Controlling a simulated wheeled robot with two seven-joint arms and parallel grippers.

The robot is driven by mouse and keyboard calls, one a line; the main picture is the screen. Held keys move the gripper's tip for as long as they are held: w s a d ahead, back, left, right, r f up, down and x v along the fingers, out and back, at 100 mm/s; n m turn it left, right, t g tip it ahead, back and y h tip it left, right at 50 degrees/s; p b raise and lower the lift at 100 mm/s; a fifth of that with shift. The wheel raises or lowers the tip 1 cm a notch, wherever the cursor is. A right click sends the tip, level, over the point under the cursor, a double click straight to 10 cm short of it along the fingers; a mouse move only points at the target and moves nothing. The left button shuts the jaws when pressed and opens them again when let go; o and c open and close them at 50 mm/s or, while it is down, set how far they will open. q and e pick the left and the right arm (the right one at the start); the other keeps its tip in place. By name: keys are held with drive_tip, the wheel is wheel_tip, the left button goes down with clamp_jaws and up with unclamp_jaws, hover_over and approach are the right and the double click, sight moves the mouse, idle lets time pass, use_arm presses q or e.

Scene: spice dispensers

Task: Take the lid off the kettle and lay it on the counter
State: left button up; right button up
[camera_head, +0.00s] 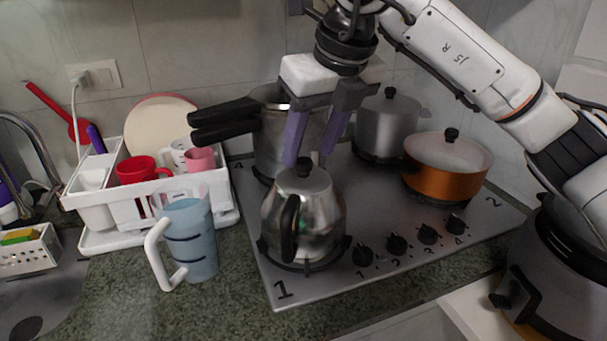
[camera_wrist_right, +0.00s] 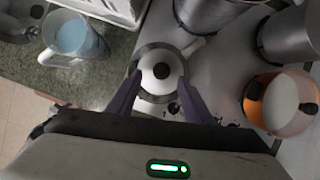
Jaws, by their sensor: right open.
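The silver kettle (camera_head: 318,222) stands upright on the front left burner of the stove. I cannot tell whether a finger touches the lid. My left gripper is not in view.
A measuring jug (camera_head: 190,240) of bluish liquid stands on the green counter (camera_head: 225,290) left of the stove (camera_head: 375,275). A white dish rack (camera_head: 130,212) is behind it. A pressure cooker (camera_head: 268,135), a grey pot (camera_head: 385,128) and an orange pot (camera_head: 440,180) occupy other burners. Counter front is clear.

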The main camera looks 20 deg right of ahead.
sight(306, 161)
drive_tip(key=shift+x, duration=1.9)
drive_tip(key=shift+w+d, duration=0.1)
drive_tip(key=shift+w, duration=0.05)
drive_tip(key=c, duration=1.2)
